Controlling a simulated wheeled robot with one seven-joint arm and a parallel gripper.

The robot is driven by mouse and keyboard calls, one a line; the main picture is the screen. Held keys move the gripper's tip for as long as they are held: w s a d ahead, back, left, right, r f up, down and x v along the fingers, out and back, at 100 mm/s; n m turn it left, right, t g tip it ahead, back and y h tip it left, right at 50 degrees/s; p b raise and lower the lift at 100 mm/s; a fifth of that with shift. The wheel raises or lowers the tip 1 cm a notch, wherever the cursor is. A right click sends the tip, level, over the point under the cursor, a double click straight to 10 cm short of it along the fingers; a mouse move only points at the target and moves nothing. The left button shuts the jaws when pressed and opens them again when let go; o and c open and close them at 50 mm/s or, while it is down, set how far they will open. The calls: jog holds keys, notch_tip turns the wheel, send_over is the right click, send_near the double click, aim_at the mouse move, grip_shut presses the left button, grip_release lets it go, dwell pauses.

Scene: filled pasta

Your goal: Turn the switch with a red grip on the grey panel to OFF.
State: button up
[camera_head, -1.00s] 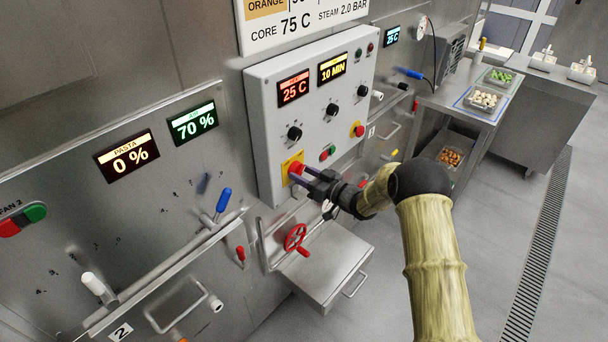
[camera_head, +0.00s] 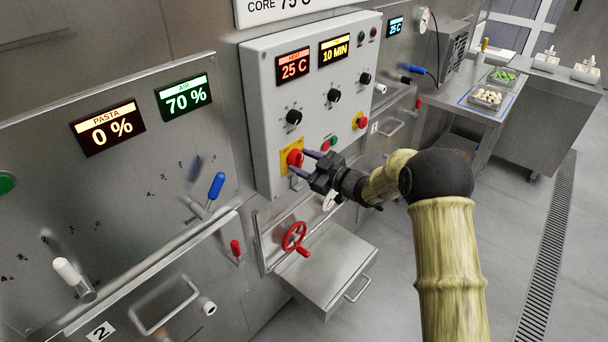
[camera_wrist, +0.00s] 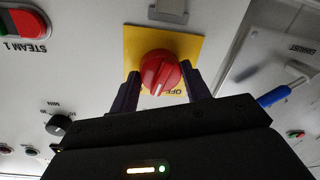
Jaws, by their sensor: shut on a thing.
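The switch with a red grip (camera_head: 295,158) sits on a yellow plate (camera_head: 285,168) at the lower left of the grey panel (camera_head: 262,110). In the wrist view the red grip (camera_wrist: 160,72) lies between the two fingers, with its pointer line tilted toward the bottom of the picture. The letters OFF show on the yellow plate (camera_wrist: 135,42) just below the grip. My gripper (camera_head: 306,164) reaches the switch from the right in the head view. It is shut on the red grip, one finger at each side (camera_wrist: 160,88).
A red handwheel (camera_head: 294,236) and a steel drawer box (camera_head: 335,270) are below the panel. Black knobs (camera_head: 294,117) and a red emergency button (camera_head: 361,123) share the panel. A blue-handled lever (camera_head: 216,186) stands to the left.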

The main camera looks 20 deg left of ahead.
jog(key=n+b, duration=0.5)
jog(key=b, duration=0.2)
jog(key=n+b, duration=0.5)
jog(key=b, duration=0.3)
jog(key=shift+n+t+h, duration=0.3)
jog(key=shift+n, duration=0.1)
jog(key=o, duration=1)
jog(key=shift+r, duration=0.1)
